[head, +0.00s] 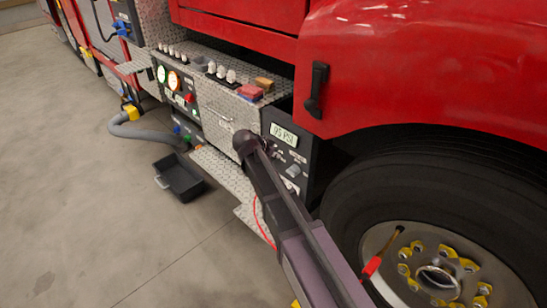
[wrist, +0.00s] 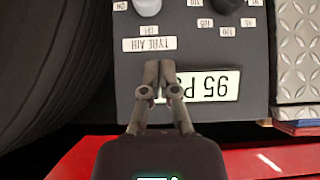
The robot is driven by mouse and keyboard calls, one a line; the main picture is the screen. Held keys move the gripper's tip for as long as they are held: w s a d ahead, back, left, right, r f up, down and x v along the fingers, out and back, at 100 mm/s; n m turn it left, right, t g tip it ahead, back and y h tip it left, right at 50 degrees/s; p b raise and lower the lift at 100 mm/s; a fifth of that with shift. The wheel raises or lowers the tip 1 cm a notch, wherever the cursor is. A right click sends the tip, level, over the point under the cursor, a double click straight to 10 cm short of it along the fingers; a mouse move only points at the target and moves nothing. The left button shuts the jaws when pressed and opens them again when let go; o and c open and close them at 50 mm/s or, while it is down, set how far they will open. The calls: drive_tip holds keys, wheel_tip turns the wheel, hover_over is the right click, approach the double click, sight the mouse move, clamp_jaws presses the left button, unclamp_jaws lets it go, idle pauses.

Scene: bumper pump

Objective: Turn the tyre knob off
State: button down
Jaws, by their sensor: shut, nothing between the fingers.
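The black control panel (head: 296,188) is on the side of the red truck, left of the front wheel, with a lit "95 PSI" display (head: 284,135). In the wrist view the panel (wrist: 262,75) looks upside down, with the display (wrist: 216,86) and a "TYRE AIR" label (wrist: 149,44). A grey knob (wrist: 147,6) near that label is cut by the top edge. A second knob (wrist: 226,4) has number labels around it. My gripper (wrist: 160,68) is shut and empty in front of the panel, between label and display; I cannot tell if it touches. Knob settings are unclear.
The large front wheel (head: 440,185) is right of the panel. A diamond-plate box (head: 226,103) and step (head: 228,170) are to its left. A black bin (head: 180,177) and grey hose (head: 150,132) are on the floor. The floor (head: 90,210) in front is mostly clear.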

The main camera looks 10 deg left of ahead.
drive_tip(key=b, duration=0.5)
hover_over(293, 171)
drive_tip(key=a, duration=0.3)
wheel_tip(293, 171, down, 6)
drive_tip(key=shift+f+b, duration=1.8)
drive_tip(key=shift+b, duration=0.2)
drive_tip(key=shift+w+d, duration=0.1)
drive_tip(key=shift+d, duration=0.05)
